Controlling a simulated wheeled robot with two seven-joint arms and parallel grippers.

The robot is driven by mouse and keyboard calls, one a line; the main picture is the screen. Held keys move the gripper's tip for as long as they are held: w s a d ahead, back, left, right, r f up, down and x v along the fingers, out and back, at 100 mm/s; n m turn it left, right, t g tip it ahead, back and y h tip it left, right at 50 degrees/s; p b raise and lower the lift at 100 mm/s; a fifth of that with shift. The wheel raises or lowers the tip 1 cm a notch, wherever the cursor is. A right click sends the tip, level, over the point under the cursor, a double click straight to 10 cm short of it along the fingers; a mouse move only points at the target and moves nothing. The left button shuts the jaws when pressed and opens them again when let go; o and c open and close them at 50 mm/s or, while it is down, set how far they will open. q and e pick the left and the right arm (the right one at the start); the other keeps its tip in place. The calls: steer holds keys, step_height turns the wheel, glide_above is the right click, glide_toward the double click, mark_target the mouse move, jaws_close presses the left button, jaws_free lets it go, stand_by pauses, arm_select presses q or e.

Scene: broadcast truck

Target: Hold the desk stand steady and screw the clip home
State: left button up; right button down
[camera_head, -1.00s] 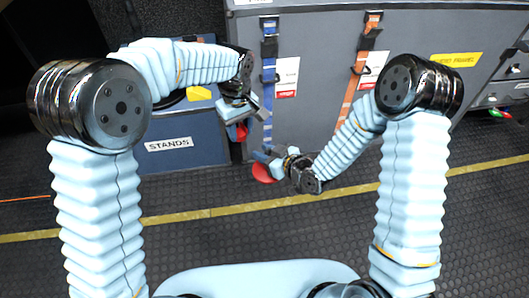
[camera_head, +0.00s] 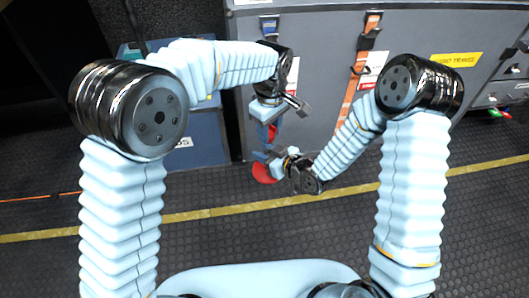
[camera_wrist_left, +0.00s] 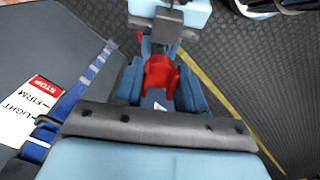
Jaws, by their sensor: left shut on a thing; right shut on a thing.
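My left gripper (camera_head: 270,121) is shut on the red clip (camera_head: 272,132), which shows just below its fingers. In the left wrist view the red clip (camera_wrist_left: 160,74) sits between the two blue fingers. My right gripper (camera_head: 272,154) is shut on the desk stand, whose red round base (camera_head: 264,173) hangs below the fingers. The clip is right above the right gripper and the stand's top. The fingers hide most of the stand, and I cannot tell whether clip and stand touch.
A grey case (camera_head: 320,110) with an orange strap (camera_head: 353,92) and a blue strap (camera_wrist_left: 78,92) stands behind the grippers. A blue stands box (camera_head: 205,145) is at the left. A yellow line (camera_head: 210,215) crosses the dark floor, which is clear.

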arm_select(q)
steer(key=shift+f, duration=1.25)
steer(key=shift+s, duration=0.1)
steer(key=shift+f, duration=0.85)
steer(key=shift+f, duration=0.55)
steer(key=o, duration=1.1)
steer(key=shift+d+r, duration=0.1)
steer(key=shift+r, duration=2.2)
